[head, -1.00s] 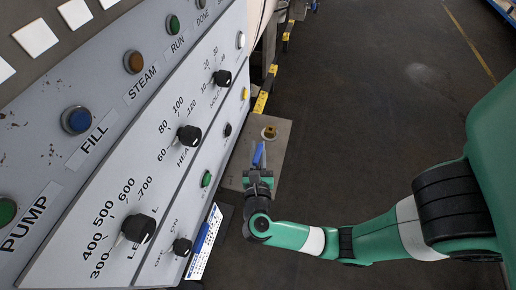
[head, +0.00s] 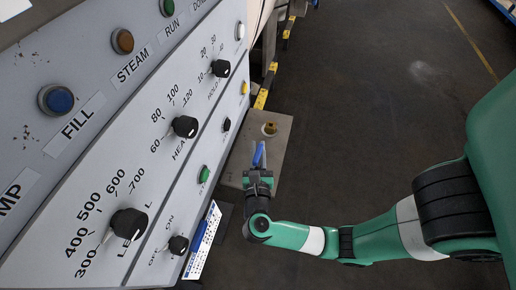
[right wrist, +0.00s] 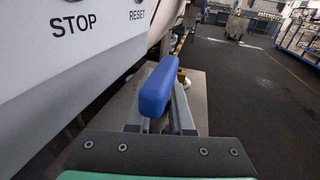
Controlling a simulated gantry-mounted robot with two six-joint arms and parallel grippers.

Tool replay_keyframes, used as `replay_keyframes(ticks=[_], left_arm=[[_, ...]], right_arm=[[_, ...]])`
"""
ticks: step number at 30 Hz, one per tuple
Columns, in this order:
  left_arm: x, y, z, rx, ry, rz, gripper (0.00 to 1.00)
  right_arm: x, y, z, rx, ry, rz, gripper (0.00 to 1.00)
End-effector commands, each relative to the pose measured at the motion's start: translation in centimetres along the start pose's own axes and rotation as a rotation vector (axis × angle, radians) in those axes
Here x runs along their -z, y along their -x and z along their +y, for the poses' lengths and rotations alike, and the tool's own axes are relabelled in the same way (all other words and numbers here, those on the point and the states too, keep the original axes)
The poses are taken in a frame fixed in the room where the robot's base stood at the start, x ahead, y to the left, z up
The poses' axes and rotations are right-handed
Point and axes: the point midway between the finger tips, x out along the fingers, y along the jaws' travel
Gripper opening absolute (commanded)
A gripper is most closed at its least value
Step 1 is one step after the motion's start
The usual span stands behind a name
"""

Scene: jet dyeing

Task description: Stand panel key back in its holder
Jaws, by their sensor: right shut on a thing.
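The panel key shows as a blue handle (head: 259,153) in the head view. My right gripper (head: 259,169) is shut on it. In the right wrist view the blue handle (right wrist: 157,88) stands up between the two grey fingers (right wrist: 160,120); the key's lower part is hidden. A small round brass fitting (head: 270,129), which looks like the holder, sits on a grey metal plate (head: 276,150) just beyond the key. It shows partly behind the handle in the right wrist view (right wrist: 183,77). The key appears apart from it. My left gripper is not in view.
The sloping control panel (head: 100,200), with knobs and coloured buttons, stands close to the left of my right gripper. A white card with a blue edge (head: 203,243) hangs at its lower side. Open dark floor (head: 380,120) lies to the right.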

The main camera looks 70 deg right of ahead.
Motion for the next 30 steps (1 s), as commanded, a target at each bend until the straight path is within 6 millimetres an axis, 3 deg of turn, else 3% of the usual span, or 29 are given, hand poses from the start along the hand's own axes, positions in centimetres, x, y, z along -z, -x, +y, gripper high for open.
replay_keyframes(ticks=[11,12,18,26,30], left_arm=[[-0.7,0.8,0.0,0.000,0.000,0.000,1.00],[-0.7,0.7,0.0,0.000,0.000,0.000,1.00],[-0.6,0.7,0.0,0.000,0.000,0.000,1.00],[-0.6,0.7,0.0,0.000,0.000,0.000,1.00],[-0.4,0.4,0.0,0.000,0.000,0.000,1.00]], right_arm=[[1.1,-0.1,0.0,0.000,0.000,0.000,0.00],[1.1,-0.1,0.0,0.000,0.000,0.000,0.21],[0.9,0.0,0.0,0.000,0.000,0.000,0.55],[1.0,0.0,0.0,0.000,0.000,0.000,0.55],[0.9,1.0,0.1,-0.004,0.002,0.001,0.55]])
